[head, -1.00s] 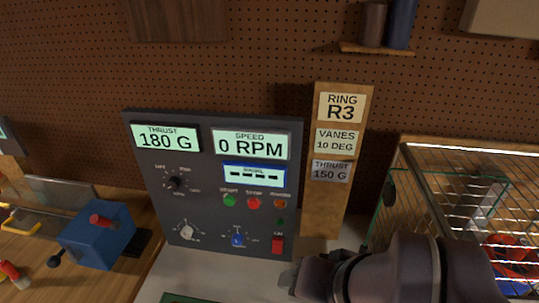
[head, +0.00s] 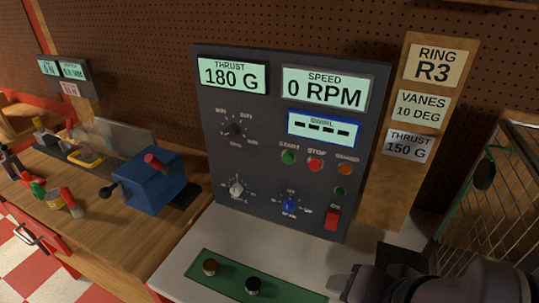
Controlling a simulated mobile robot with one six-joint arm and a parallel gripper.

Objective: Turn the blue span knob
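The blue span knob (head: 289,206) sits low in the middle of the dark control panel (head: 215,135), with small scale marks around it. The panel's thrust display (head: 232,76) reads 180 G, the speed display (head: 324,89) reads 0 RPM, and the blue-framed swirl display (head: 324,129) shows dashes. My gripper (head: 342,287) is at the bottom right, below and to the right of the knob and apart from it. Its fingers are dark and small in view, so I cannot tell whether they are open.
A white knob (head: 237,189), a black knob (head: 232,128) and a red switch (head: 332,218) share the panel. A green plate with small knobs (head: 225,283) lies in front. A wooden sign board (head: 396,190) and a wire cage (head: 500,195) stand right. A blue box (head: 155,188) is left.

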